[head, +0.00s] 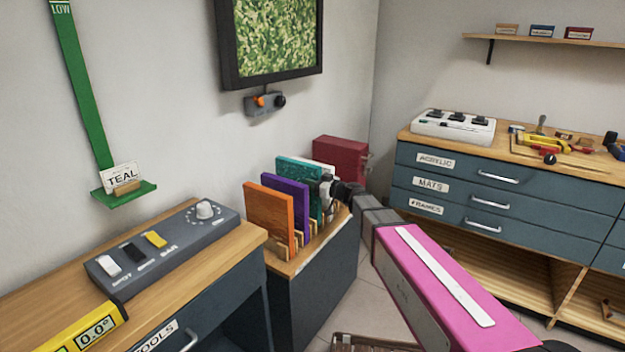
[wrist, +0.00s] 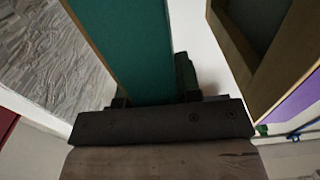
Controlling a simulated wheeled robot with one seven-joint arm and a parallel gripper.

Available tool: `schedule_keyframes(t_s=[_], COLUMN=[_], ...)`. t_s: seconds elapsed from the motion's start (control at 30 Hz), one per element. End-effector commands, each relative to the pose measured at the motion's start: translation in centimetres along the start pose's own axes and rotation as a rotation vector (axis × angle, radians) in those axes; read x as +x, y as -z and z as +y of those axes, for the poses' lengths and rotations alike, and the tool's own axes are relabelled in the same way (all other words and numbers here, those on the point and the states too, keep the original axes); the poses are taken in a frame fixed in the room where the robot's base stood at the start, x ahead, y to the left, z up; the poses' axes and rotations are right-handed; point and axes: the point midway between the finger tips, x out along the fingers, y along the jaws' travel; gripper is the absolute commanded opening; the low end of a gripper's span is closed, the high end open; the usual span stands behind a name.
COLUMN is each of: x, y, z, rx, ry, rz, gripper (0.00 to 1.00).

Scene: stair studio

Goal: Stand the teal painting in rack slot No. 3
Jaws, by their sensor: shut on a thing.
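The teal painting (head: 298,174) is upright at the wooden rack (head: 285,256), behind the purple painting (head: 292,192). The orange painting (head: 268,218) stands in front of the purple one. My gripper (head: 327,186) is at the teal painting's right edge, shut on it. In the wrist view the teal panel (wrist: 128,45) runs up from between the fingers (wrist: 155,100). The teal painting's lower edge is largely hidden, so I cannot tell whether it is seated or in which slot. No slot numbers are readable.
A pale panel (head: 323,168) stands just behind the teal painting, and a red box-like object (head: 341,157) is beyond it. A control box (head: 165,247) sits on the left desk. Drawers (head: 480,195) stand to the right.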

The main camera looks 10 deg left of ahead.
Motion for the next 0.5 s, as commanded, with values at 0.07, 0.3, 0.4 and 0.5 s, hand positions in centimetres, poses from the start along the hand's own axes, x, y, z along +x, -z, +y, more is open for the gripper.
schedule_keyframes(t_s=[0.07, 0.3, 0.4, 0.5], x=[0.0, 0.0, 0.0, 0.0], y=[-0.5, -1.9, -2.4, -2.8], z=[0.0, 0.0, 0.0, 0.0], rx=[0.001, 0.001, 0.000, 0.000], ry=[0.000, 0.000, 0.000, 0.000], rz=[0.000, 0.001, 0.000, 0.000], gripper=[0.00, 0.00, 0.00, 0.00])
